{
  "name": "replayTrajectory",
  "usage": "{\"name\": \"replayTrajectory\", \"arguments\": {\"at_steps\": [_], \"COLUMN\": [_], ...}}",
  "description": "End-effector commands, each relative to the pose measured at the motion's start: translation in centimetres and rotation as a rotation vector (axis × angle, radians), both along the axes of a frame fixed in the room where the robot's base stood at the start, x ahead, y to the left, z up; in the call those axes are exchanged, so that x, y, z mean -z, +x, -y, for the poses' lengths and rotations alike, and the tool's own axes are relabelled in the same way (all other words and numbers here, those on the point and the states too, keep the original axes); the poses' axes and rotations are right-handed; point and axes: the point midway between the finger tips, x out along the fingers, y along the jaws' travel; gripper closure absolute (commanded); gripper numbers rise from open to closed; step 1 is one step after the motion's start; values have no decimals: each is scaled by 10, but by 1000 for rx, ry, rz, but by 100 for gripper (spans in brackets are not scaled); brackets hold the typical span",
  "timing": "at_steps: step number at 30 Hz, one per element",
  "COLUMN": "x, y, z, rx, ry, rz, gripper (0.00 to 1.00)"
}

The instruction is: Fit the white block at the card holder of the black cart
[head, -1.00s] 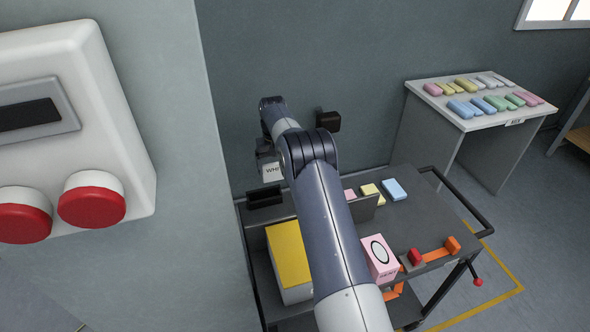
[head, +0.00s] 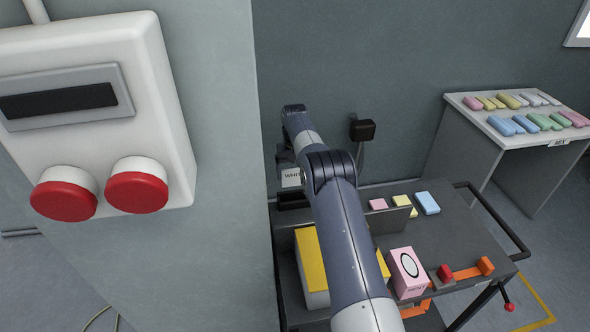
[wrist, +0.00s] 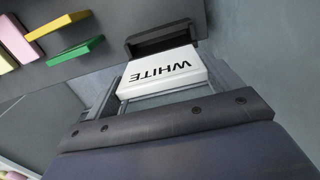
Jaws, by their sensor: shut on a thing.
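The white block (wrist: 160,74), printed "WHITE", is between the fingers of my gripper (wrist: 152,88), which is shut on it. In the wrist view its far edge is right at the black card holder (wrist: 160,42); I cannot tell whether it is seated in it. In the head view the white block (head: 291,178) shows just above the card holder (head: 292,200), at the left back of the black cart (head: 455,222). My arm hides most of my gripper there.
Pink, yellow and blue blocks (head: 428,203) lie on the cart top behind a low upright plate. A pink box (head: 408,273) and an orange latch with a red knob (head: 446,273) are nearer. A side table (head: 478,112) holds several coloured blocks. A control box with red buttons (head: 137,190) is at left.

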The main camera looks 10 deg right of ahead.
Motion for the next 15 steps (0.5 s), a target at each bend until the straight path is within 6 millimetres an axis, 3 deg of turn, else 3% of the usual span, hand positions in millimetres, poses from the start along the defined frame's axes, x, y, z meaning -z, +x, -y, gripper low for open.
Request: {"name": "replayTrajectory", "arguments": {"at_steps": [15], "x": [33], "y": [0], "z": [0], "rx": [0], "ry": [0], "rz": [0], "gripper": [40]}}
